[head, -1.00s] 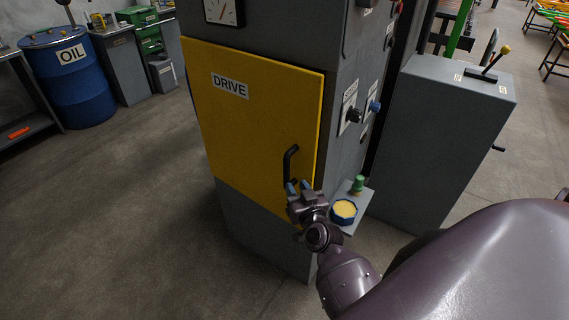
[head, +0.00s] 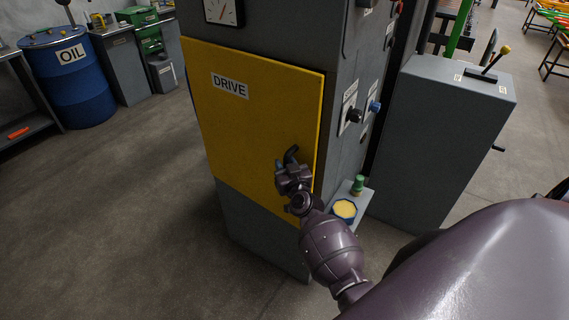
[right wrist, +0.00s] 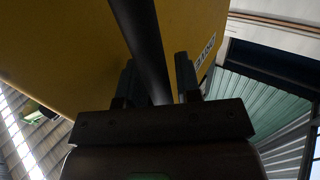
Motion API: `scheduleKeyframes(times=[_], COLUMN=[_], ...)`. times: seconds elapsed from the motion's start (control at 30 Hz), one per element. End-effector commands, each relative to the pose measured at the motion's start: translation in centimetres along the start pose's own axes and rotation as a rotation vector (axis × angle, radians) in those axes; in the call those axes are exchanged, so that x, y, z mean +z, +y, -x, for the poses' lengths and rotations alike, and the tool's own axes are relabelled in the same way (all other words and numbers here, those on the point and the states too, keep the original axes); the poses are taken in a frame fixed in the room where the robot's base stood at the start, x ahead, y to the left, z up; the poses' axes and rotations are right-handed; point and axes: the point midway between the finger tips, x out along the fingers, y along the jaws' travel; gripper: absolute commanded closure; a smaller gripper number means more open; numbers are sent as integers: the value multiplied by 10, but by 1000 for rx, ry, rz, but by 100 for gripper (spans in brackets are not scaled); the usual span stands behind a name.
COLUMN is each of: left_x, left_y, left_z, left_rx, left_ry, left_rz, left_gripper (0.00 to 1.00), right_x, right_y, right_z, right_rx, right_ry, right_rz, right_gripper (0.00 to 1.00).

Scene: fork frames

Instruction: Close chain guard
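The chain guard is a yellow door (head: 245,130) marked DRIVE on the front of a grey machine cabinet. It lies flat or nearly flat against the cabinet front; I cannot tell whether a small gap remains. Its black bar handle (head: 291,153) is near the right edge, with its lower part hidden by my right gripper (head: 283,165). In the right wrist view the handle (right wrist: 143,45) passes between the two fingers of my right gripper (right wrist: 156,80). A gap shows on the handle's right side, so the fingers are open around it. My left gripper is out of view.
A small shelf holds a blue-rimmed yellow button (head: 344,209) and a green knob (head: 358,184) right of the door. A grey lever cabinet (head: 435,140) stands to the right. A blue oil drum (head: 70,85) is at the back left. The floor left of the machine is clear.

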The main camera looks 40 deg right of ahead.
Motion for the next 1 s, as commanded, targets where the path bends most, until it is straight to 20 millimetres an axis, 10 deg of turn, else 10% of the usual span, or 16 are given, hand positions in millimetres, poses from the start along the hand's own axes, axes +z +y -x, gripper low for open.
scheduleKeyframes(times=[0.4,0.63,1.0], left_x=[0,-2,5], left_y=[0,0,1], left_z=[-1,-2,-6], left_rx=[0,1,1], left_ry=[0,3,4], left_rz=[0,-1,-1], left_gripper=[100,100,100], right_x=[0,0,2], right_y=[0,0,10], right_z=[-9,-8,-14], right_rx=[0,0,-21], right_ry=[-1,-1,4], right_rz=[0,0,3], right_gripper=[68,100,100])
